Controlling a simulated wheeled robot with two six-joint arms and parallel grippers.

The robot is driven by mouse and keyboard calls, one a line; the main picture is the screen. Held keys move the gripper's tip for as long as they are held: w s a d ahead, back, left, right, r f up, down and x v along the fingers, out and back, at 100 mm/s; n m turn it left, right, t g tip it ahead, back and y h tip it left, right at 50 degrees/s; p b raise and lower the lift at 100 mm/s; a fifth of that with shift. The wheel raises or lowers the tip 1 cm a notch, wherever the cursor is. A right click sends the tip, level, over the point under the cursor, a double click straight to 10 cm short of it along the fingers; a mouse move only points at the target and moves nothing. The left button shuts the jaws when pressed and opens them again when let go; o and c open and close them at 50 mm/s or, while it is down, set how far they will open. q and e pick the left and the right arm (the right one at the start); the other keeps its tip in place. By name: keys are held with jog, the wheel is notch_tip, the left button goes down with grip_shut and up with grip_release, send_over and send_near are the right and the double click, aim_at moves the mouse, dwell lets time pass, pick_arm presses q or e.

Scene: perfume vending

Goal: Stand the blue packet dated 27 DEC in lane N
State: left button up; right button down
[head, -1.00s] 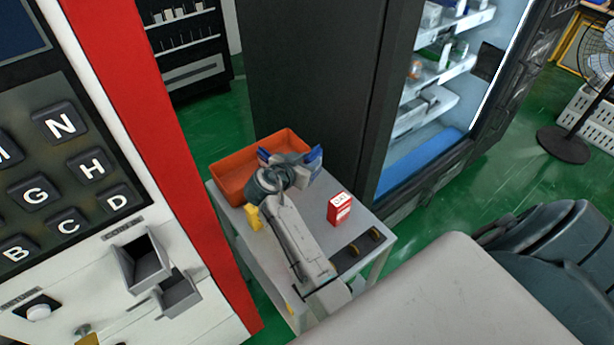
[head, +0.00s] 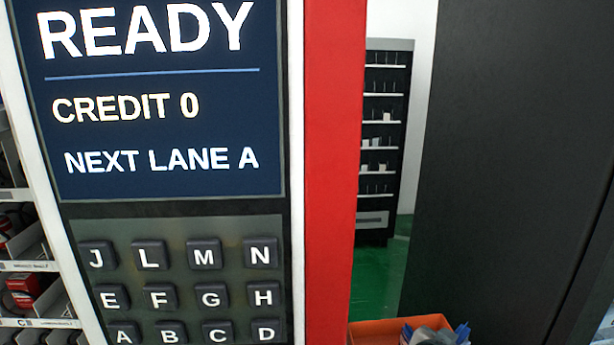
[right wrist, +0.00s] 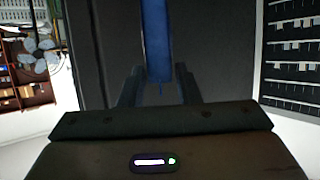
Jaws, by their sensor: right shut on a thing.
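In the right wrist view, the blue packet (right wrist: 156,40) is seen edge-on as a tall narrow strip, and my right gripper (right wrist: 158,85) is shut on it. Its date is not readable. In the head view, only the top of my right gripper (head: 434,336) shows at the bottom edge, with bits of blue packet (head: 463,332) beside it. My left gripper is not in view. The N key (head: 260,252) is at the top right of the keypad. I cannot make out which lane is lane N.
A screen (head: 160,110) reading READY and CREDIT 0 is above the keypad (head: 180,300). Machine shelves (head: 30,266) with goods show at the far left. An orange bin (head: 372,331) is at the bottom. A dark cabinet (head: 480,150) stands right; a shelf unit (head: 385,140) stands behind.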

jog(key=s+a+n+t+y+b, duration=0.3)
jog(key=a+n+t+y, duration=0.2)
jog(key=a+n+y, duration=0.5)
jog(key=shift+s+a+r, duration=0.2)
jog(key=shift+s+a, duration=0.15)
jog(key=shift+a, duration=0.4)
jog(key=shift+f, duration=0.1)
